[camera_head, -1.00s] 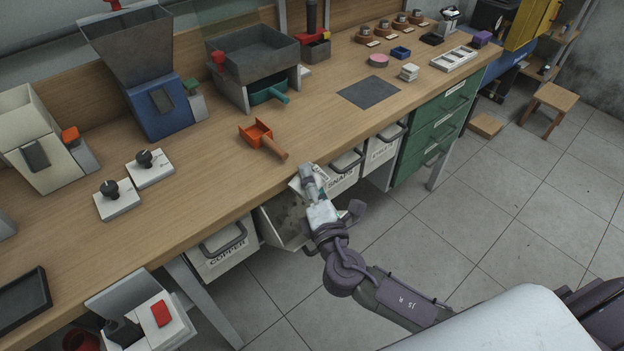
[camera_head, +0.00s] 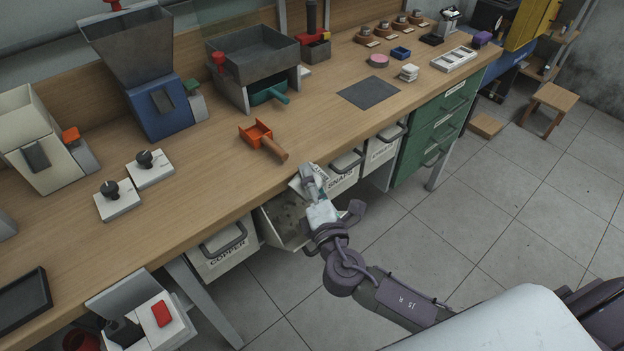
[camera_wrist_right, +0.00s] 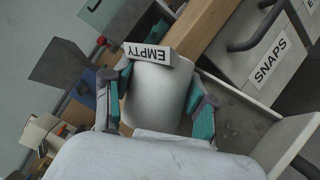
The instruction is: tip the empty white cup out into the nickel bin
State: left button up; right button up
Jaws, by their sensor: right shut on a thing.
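The white cup (camera_wrist_right: 157,92) carries an EMPTY label, which reads upside down in the right wrist view. My right gripper (camera_wrist_right: 160,95) is shut on it, with teal finger pads on both sides. In the head view the right gripper (camera_head: 310,180) is at the table's front edge, above an open, pulled-out bin (camera_head: 284,222). That bin stands between the COPPER and SNAPS bins; its own label is not visible, so I cannot confirm it is nickel. The cup is mostly hidden by the gripper there. The cup's inside is hidden. My left gripper is not in view.
The COPPER bin (camera_head: 222,250) and SNAPS bin (camera_head: 343,172) flank the open bin. An orange scoop (camera_head: 256,134) with a wooden handle lies on the table (camera_head: 215,165) near the gripper. A green drawer unit (camera_head: 437,125) is farther right. The floor in front is clear.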

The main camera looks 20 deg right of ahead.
aim_at(312, 164)
notch_tip(312, 164, up, 5)
jog(key=p, duration=0.4)
jog(key=shift+r+m+p, duration=0.2)
jog(key=shift+m+p, duration=0.1)
jog(key=shift+p, duration=0.2)
jog(key=m+g+p, duration=0.1)
jog(key=m+p, duration=0.1)
jog(key=p, duration=0.2)
jog(key=r+m+g+y+p, duration=0.1)
jog(key=m+g+p, duration=0.1)
jog(key=p, duration=0.2)
jog(key=m+g+p, duration=0.1)
jog(key=m+p, duration=0.2)
jog(key=p, duration=0.2)
jog(key=shift+r+g+y, duration=0.3)
jog(key=shift+y, duration=0.1)
jog(key=m+g+y+p, duration=0.1)
jog(key=m+y+p, duration=0.1)
jog(key=p, duration=0.3)
jog(key=r+m+g+y+p, duration=0.1)
jog(key=m+p, duration=0.2)
jog(key=p, duration=0.3)
jog(key=shift+w+d+g+y, duration=0.1)
jog(key=shift+g+y, duration=0.3)
jog(key=shift+m+y, duration=0.4)
jog(key=shift+f+m+g+y+b, duration=0.25)
jog(key=shift+m+g+y+b, duration=0.2)
jog(key=shift+m+y, duration=0.2)
jog(key=shift+m, duration=0.25)
jog(key=shift+r, duration=0.15)
